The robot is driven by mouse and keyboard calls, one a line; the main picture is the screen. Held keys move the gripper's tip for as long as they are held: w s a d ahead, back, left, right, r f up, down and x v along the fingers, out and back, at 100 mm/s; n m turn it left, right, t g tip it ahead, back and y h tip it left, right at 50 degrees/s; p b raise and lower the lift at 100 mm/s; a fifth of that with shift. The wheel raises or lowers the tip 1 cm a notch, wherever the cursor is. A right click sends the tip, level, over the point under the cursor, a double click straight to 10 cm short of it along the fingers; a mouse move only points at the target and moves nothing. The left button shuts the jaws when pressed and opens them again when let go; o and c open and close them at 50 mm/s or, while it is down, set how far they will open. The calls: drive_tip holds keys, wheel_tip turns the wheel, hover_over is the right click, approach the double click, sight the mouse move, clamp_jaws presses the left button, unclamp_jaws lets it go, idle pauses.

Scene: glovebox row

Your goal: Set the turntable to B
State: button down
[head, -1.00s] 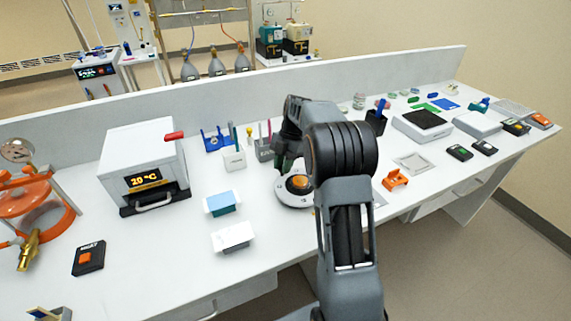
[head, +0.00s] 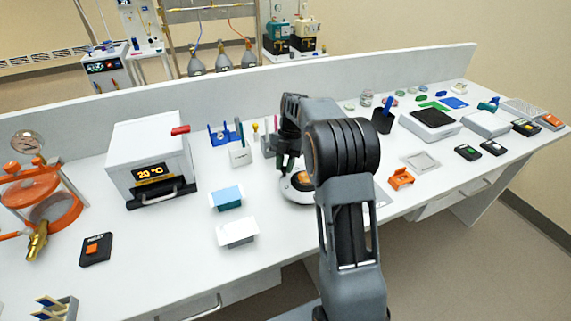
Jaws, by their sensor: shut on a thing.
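The turntable (head: 289,194) is a low white round disc with an orange middle (head: 303,179) on the bench, in the centre of the head view. My arm hides its right part, and I cannot read any letter on it. My gripper (head: 287,166) points down at the turntable's far left edge. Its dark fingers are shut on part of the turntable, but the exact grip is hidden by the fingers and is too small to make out.
A blue-topped box (head: 226,198) and a white box (head: 237,233) stand left of the turntable. A white holder (head: 240,156) and pen-like items stand behind. An orange stand (head: 401,178) sits to the right. A heater box (head: 147,148) stands further left.

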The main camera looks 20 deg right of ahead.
idle(0.4)
drive_tip(key=c, duration=1)
unclamp_jaws()
drive_tip(key=p+v, duration=0.2)
drive_tip(key=v, duration=1.2)
drive_tip(key=shift+s+a, duration=0.1)
drive_tip(key=shift+a, duration=0.05)
